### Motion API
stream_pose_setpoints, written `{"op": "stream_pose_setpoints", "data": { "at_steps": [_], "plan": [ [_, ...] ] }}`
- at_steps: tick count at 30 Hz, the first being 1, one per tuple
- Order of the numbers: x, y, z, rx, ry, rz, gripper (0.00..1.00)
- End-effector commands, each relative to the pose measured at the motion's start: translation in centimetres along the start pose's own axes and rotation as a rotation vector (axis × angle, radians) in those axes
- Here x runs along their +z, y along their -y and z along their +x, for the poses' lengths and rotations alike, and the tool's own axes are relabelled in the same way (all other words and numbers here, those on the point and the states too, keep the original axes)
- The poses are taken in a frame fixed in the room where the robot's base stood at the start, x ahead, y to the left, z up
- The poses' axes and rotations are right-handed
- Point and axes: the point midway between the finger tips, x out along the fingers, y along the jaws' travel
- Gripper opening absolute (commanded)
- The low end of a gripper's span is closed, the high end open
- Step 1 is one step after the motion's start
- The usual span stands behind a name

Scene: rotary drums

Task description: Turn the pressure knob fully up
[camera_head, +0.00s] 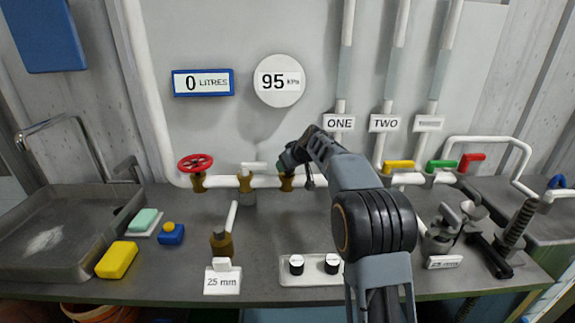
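A round white gauge (279,81) on the wall reads 95 kPa. My gripper (293,164) is at the pipe below the gauge, by a brass fitting (286,184). A small dark green part shows at its left edge, possibly a knob on that fitting. The gripper covers most of this spot, so I cannot tell whether the fingers are around the part, touching it or beside it. No label marks any knob as pressure.
A red handwheel (195,163) and a white-handled valve (246,184) stand on the pipe to the left. Yellow (398,167), green (441,166) and red (472,162) handles are to the right. A sink (60,240) is at left. My arm crosses the bench's middle.

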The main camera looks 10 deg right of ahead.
Motion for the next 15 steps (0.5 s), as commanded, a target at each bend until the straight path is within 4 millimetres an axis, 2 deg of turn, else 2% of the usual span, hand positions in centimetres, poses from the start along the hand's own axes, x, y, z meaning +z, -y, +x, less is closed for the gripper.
{"op": "stream_pose_setpoints", "data": {
  "at_steps": [1,4,15],
  "plan": [
    [0.00,-0.01,-0.01,0.000,0.000,0.000,0.37],
    [0.00,-0.01,-0.01,0.000,0.000,0.000,0.27],
    [-0.19,0.15,-0.19,0.061,0.001,0.060,0.27]
  ]
}}
